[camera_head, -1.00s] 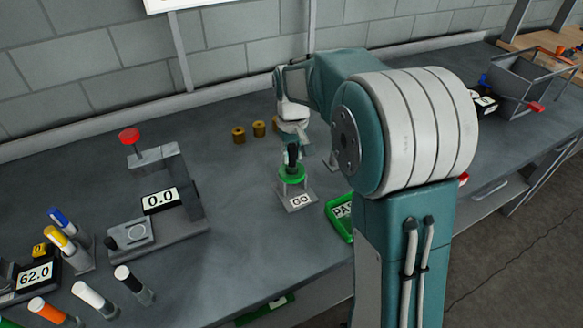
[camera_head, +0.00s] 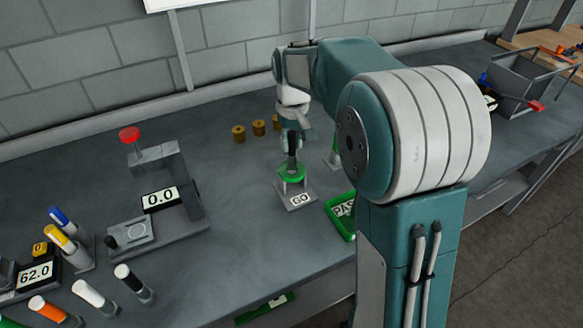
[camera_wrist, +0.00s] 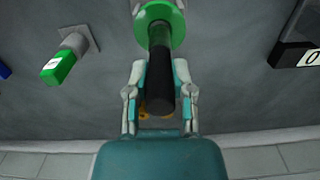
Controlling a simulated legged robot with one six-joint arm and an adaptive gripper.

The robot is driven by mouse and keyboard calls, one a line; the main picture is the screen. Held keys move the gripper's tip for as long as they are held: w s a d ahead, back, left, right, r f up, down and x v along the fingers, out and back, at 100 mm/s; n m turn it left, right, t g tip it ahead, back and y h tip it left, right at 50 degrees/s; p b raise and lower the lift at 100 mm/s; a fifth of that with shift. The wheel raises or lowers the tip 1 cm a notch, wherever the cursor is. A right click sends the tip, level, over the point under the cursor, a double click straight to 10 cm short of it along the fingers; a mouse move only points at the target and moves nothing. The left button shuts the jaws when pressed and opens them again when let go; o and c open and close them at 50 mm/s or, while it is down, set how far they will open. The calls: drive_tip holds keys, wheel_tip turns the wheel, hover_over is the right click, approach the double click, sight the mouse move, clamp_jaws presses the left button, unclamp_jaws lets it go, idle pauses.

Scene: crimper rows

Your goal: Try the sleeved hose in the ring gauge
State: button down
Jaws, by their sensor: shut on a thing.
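The ring gauge is a green ring (camera_head: 292,174) on a grey base labelled GO (camera_head: 299,200), in the middle of the bench. The ring also shows at the top of the wrist view (camera_wrist: 176,28). My gripper (camera_head: 291,143) is above it, shut on the black hose (camera_wrist: 160,82). In the wrist view my fingers stand on both sides of the hose. The hose points down at the ring, and its far end looks green and lies within the ring's outline. How deep it sits, and its sleeve, I cannot tell.
A green tray (camera_head: 338,225) is just right of the gauge. Brass cylinders (camera_head: 238,134) stand behind it. A press with a red knob (camera_head: 129,134) and a 0.0 display is at left. Several capped hoses (camera_head: 97,298) stand at front left. A green-tipped stand (camera_wrist: 62,64) shows in the wrist view.

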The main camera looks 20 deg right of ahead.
sight(292, 133)
drive_tip(key=shift+r, duration=2.35)
